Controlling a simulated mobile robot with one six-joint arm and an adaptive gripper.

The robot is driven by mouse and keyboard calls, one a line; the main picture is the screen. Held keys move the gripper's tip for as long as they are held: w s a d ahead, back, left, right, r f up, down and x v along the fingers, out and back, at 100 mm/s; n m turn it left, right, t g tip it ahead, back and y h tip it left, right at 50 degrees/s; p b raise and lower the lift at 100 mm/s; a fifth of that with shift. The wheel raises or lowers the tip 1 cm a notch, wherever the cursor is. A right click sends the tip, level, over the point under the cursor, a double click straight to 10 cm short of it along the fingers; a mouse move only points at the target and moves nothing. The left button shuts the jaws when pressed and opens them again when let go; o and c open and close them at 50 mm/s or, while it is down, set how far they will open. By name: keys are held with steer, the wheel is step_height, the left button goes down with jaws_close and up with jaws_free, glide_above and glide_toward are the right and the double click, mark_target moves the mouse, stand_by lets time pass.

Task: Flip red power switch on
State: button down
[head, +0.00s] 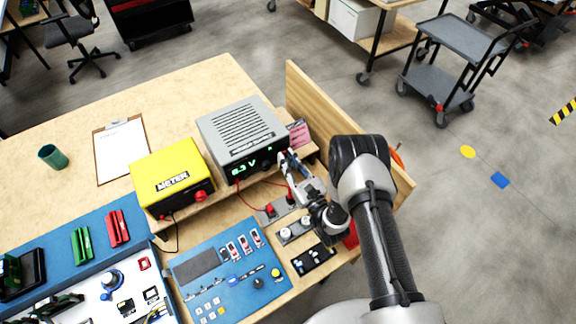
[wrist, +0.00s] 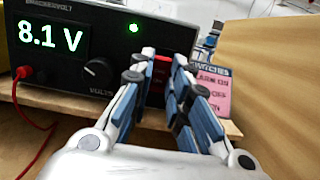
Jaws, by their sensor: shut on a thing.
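The grey power supply (head: 240,138) stands on a wooden shelf, with its dark front toward me. In the wrist view its front panel (wrist: 60,75) shows a lit green "8.1 V" readout, a lit green light and a black VOLTS knob (wrist: 98,73). My gripper (head: 288,163) is at the right end of that front. In the wrist view my gripper's fingers (wrist: 168,72) are shut on the red power switch (wrist: 189,70); only a little red shows between and behind the fingers. The switch's position is hidden.
A pink label card (wrist: 211,88) stands just right of the fingers, beside a wooden side panel (wrist: 270,80). A yellow meter (head: 172,175) stands left of the supply. A red lead (wrist: 38,150) hangs at left. A blue control panel (head: 228,270) lies in front.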

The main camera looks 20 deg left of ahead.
steer(key=shift+y, duration=0.3)
steer(key=c, duration=1.5)
jaws_free()
step_height(320, 180, up, 10)
steer(key=shift+f, duration=0.1)
